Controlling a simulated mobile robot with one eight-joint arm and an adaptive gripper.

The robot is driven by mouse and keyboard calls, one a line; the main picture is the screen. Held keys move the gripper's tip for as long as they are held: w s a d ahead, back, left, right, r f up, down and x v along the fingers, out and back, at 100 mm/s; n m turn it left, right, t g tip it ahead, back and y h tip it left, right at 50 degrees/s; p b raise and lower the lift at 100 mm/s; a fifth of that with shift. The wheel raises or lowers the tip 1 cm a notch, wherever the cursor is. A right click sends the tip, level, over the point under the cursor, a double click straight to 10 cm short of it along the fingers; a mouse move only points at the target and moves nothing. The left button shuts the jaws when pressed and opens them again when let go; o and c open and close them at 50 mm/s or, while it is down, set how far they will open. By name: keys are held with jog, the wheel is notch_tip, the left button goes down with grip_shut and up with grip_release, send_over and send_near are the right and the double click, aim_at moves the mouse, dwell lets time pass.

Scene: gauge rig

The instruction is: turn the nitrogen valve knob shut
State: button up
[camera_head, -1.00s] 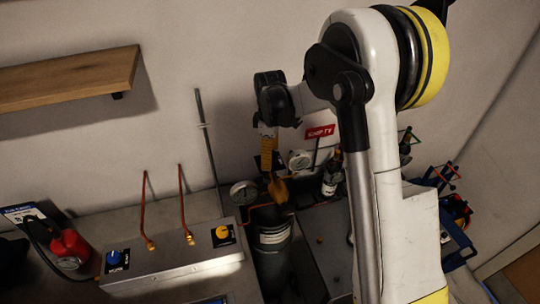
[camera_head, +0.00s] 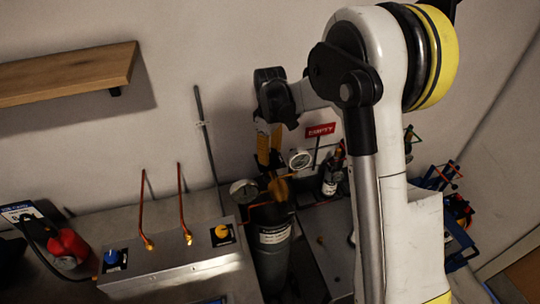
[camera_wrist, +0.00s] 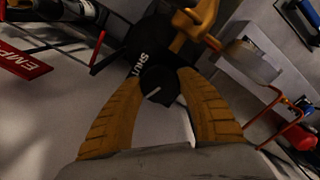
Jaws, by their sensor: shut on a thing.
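The black valve knob (camera_wrist: 160,84) with a short white mark sits between my fingertips in the wrist view. Behind it is a black plate with the white word SHUT (camera_wrist: 138,64). My gripper (camera_wrist: 162,80), with ribbed orange fingers, is shut on the knob from both sides. In the head view my gripper (camera_head: 269,160) reaches down to the brass regulator (camera_head: 280,186) above a dark cylinder (camera_head: 272,258) with a white label. The knob is hidden there by my fingers. The brass body (camera_wrist: 196,22) also shows beyond the knob in the wrist view.
Round gauges (camera_head: 243,191) and (camera_head: 299,159) flank the regulator. A red EMPTY sign (camera_head: 321,130) and a small dark bottle (camera_head: 331,182) stand to the right. A metal box (camera_head: 170,268) with copper pipes is at left. A wooden shelf (camera_head: 70,77) is on the wall.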

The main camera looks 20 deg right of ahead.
aim_at(270, 153)
jog(key=m+b, duration=0.1)
jog(key=m, duration=0.2)
jog(key=shift+m, duration=0.4)
jog(key=m+b, duration=0.1)
jog(key=m, duration=0.2)
jog(key=shift+m, duration=0.3)
jog(key=m+b, duration=0.1)
jog(key=m, duration=0.5)
jog(key=shift+m, duration=0.4)
jog(key=shift+c, duration=0.2)
jog(key=o, duration=1.2)
jog(key=shift+r, duration=0.1)
notch_tip(270, 153, up, 12)
jog(key=shift+f, duration=0.1)
